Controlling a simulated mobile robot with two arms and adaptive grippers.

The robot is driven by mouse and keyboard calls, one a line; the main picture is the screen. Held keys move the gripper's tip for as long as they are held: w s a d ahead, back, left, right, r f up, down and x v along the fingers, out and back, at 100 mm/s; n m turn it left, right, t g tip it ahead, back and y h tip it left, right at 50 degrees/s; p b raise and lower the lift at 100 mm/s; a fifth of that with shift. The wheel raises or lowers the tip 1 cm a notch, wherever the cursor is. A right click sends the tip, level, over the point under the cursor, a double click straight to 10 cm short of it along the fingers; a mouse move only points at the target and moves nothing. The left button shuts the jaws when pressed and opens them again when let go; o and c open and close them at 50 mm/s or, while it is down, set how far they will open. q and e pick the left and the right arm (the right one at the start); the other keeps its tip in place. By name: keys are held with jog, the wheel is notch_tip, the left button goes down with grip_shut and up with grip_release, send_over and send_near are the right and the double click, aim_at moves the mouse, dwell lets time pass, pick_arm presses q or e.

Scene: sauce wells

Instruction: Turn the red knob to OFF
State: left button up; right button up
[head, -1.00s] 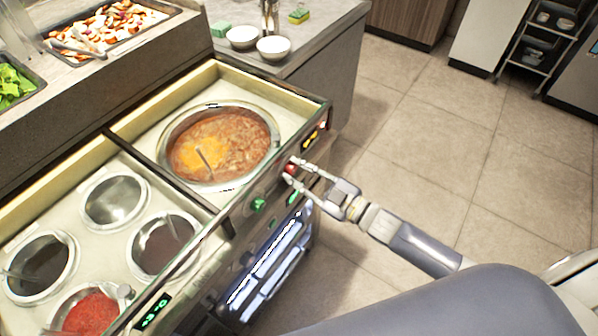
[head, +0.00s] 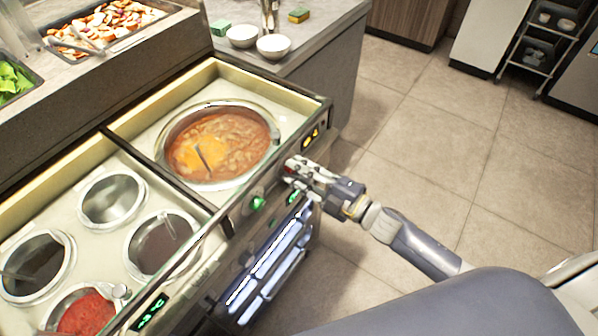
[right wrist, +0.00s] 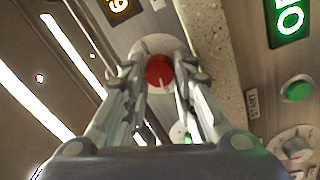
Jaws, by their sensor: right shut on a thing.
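The red knob (right wrist: 159,71) is on the front panel of the sauce-well unit, on a round pale dial. In the right wrist view it sits between the fingertips of my right gripper (right wrist: 157,80), which is shut on it. In the head view my right gripper (head: 293,170) meets the panel below the large soup well and mostly covers the knob. The marks around the dial are too small or hidden, so I cannot read its setting. My left gripper is not in view.
The large soup well (head: 186,181) and several smaller wells are above the panel. Two white bowls (head: 242,37) stand on the back counter. The tiled floor (head: 440,140) at right is clear.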

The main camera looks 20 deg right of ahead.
jog(key=shift+f, duration=0.1)
dwell(0.4)
jog(key=o, duration=1.1)
jog(key=shift+s, duration=0.1)
jog(key=v, duration=0.8)
